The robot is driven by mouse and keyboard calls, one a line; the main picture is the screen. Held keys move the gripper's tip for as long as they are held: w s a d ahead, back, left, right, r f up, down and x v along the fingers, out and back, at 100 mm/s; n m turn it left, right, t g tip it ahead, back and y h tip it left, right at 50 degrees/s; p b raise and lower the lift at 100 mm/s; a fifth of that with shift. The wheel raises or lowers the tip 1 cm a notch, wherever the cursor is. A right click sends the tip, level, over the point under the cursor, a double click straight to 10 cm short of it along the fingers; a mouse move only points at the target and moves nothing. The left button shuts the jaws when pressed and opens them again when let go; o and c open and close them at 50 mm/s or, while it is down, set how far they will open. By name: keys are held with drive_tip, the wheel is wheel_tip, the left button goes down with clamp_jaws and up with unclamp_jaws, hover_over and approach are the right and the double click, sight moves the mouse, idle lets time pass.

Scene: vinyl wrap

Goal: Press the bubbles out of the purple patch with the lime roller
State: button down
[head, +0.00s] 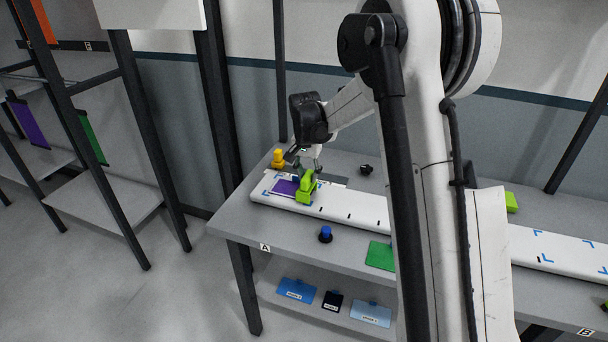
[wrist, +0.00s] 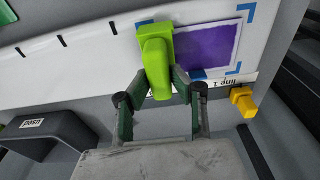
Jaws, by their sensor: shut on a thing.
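The purple patch (wrist: 208,46) lies flat on the white panel (wrist: 70,25), inside blue corner marks. In the head view the patch (head: 284,187) shows at the left end of the panel (head: 345,207). My gripper (wrist: 158,88) is shut on the lime roller (wrist: 155,60) by its handle. The roller's head lies over or against one short edge of the patch; whether it touches the surface I cannot tell. In the head view the roller (head: 306,188) stands at the patch's right edge. Bubbles cannot be made out.
A yellow-orange object (head: 278,158) stands behind the panel's left end. A blue-topped knob (head: 325,233) and a green sheet (head: 380,255) are on the table in front. A small black item (head: 366,169) is behind. A dark box (wrist: 45,135) labelled "used" shows in the wrist view.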

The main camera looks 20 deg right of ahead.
drive_tip(key=shift+s+d, duration=0.2)
drive_tip(key=shift+d, duration=0.05)
drive_tip(key=shift+r, duration=0.1)
drive_tip(key=shift+r+p, duration=1.45)
drive_tip(key=shift+r, duration=1.95)
drive_tip(key=s+a+f+n+b, duration=0.2)
drive_tip(key=s+a+f+n, duration=0.1)
drive_tip(key=s+a+n, duration=0.1)
drive_tip(key=s+a+f+n+y+b, duration=0.1)
drive_tip(key=s+a+f+n+b, duration=0.1)
drive_tip(key=s+a, duration=0.4)
drive_tip(key=s+f+n, duration=0.1)
drive_tip(key=s+n, duration=0.1)
drive_tip(key=s, duration=0.1)
drive_tip(key=shift+a+b, duration=0.25)
drive_tip(key=shift+b, duration=0.05)
drive_tip(key=shift+w, duration=0.1)
